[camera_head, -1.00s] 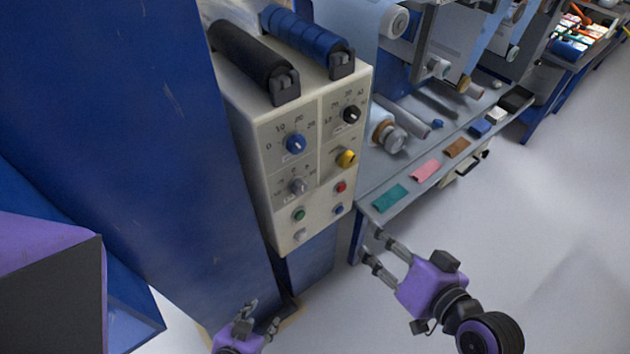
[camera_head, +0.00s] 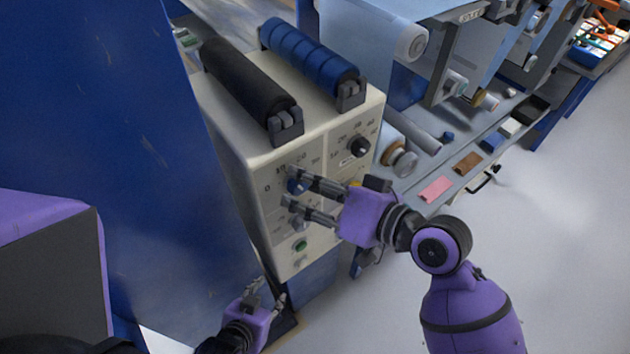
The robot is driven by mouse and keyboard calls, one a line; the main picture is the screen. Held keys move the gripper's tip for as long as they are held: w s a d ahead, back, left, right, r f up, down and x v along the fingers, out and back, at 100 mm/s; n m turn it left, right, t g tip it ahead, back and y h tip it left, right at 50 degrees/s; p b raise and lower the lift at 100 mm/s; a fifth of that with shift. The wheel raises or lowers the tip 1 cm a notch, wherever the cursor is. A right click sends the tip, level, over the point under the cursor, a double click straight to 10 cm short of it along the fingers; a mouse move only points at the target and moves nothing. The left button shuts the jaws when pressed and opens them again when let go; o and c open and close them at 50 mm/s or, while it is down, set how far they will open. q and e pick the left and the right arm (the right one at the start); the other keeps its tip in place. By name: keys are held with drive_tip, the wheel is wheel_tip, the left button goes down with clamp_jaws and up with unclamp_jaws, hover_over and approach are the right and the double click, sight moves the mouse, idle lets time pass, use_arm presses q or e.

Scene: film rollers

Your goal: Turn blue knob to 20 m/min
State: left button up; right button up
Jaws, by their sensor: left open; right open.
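The blue knob (camera_head: 295,186) is on the upper left of the beige control box's front panel (camera_head: 270,215), below a printed scale. It is partly hidden behind the upper finger of my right gripper (camera_head: 289,188). My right gripper is open, with its fingers pointing left at the panel. The upper fingertip is at the blue knob; I cannot tell whether it touches. The lower finger is lower, in front of the grey knob (camera_head: 297,220). Where the blue knob's pointer stands is unclear. My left gripper (camera_head: 266,292) is open and empty, low, below the box.
A black knob (camera_head: 358,146) and a green button (camera_head: 300,245) are on the same panel. The yellow knob is mostly hidden behind my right gripper. Black (camera_head: 250,88) and blue (camera_head: 308,58) rollers lie on top. A bench (camera_head: 425,205) with coloured pieces stands at right.

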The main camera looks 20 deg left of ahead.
drive_tip(key=c, duration=1)
drive_tip(key=shift+f, duration=0.1)
drive_tip(key=shift+c, duration=0.3)
